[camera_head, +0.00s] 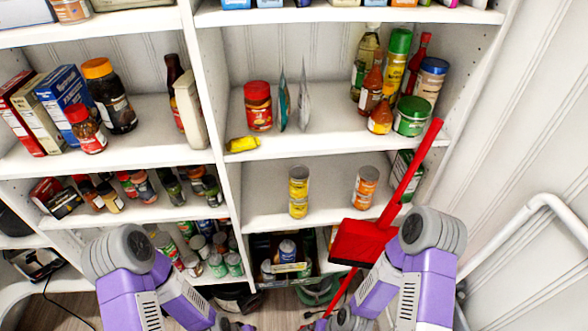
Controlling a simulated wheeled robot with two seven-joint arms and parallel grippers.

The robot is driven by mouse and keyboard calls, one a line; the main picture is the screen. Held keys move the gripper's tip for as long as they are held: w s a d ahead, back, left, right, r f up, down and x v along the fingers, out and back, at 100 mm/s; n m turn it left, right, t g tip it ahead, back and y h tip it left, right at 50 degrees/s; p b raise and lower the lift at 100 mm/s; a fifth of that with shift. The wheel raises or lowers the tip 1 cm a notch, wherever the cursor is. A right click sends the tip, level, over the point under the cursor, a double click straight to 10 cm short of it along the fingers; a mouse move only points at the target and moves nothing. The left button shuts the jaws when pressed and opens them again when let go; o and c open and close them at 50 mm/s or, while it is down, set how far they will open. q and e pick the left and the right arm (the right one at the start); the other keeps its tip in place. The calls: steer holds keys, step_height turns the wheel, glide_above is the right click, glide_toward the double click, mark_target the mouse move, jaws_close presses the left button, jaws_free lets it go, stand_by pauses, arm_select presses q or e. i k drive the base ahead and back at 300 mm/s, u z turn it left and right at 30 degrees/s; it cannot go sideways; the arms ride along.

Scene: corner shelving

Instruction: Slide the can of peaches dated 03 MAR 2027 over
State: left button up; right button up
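On the middle shelf of the right bay, a yellow can or two-can stack (298,192) stands upright left of centre. An orange-and-white can or stack (364,187) stands upright to its right, with bare shelf between them. I cannot read any date or tell which is peaches. My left gripper (236,326) is low at the bottom edge, mostly cut off. My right gripper (318,325) is also at the bottom edge, small and partly cut off. Both are well below the cans and touch neither. Whether their fingers are open is not clear.
A red dustpan (362,243) with a long red handle (414,165) leans across the shelf's right front. A dark green box (403,170) stands behind the handle. The shelf (265,205) is bare left of the yellow can. A white folded frame (520,225) is at right.

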mark_target(298, 211)
steer(key=k, duration=0.45)
steer(key=u, duration=1.1)
steer(key=i, duration=0.7)
steer(key=z, duration=2.4)
